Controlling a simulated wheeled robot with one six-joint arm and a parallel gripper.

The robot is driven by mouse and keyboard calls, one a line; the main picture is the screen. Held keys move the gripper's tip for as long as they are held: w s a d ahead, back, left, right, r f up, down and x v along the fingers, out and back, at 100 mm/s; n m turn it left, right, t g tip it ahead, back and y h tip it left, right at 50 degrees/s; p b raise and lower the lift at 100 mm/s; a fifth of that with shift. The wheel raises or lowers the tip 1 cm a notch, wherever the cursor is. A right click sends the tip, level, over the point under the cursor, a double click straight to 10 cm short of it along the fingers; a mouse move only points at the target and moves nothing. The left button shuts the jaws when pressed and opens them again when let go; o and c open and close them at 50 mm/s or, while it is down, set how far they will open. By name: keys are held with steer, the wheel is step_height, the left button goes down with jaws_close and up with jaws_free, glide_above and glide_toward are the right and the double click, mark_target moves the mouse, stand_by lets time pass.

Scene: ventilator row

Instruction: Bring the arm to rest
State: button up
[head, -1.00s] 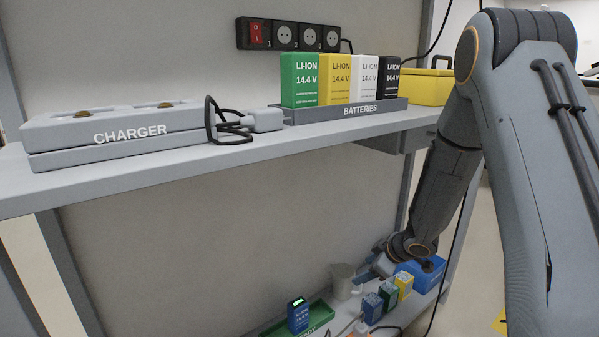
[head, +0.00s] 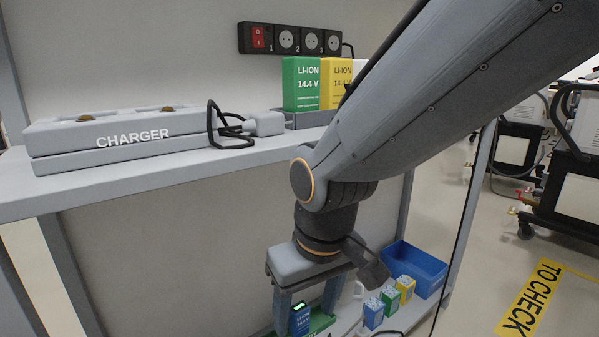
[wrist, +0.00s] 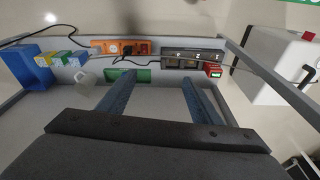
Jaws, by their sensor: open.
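My gripper (head: 305,307) hangs from my arm in front of the shelf unit, pointing down toward the lower shelf. Its two fingers are spread apart. In the wrist view my gripper (wrist: 158,82) shows nothing held between the fingers. The green tray (wrist: 128,75) also shows in the wrist view, partly behind a finger.
The upper shelf (head: 180,168) holds a charger (head: 120,138) and a rack of batteries (head: 302,84), partly hidden by my arm. Below are several small batteries (head: 389,295) and a blue bin (head: 418,268). Open floor lies right, with wheeled machines (head: 570,150) behind.

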steer(key=s+a+r+g, duration=0.2)
steer(key=s, duration=0.7)
steer(key=d+r+m+p, duration=0.3)
steer(key=d+r+p, duration=0.7)
steer(key=p, duration=0.7)
steer(key=d+r+m+h+p, duration=0.1)
steer(key=d+r+m+p, duration=0.1)
steer(key=d+r+p, duration=0.8)
step_height(320, 180, up, 5)
steer(key=p, duration=0.8)
steer(key=shift+r+m, duration=0.2)
steer(key=shift+m, duration=0.2)
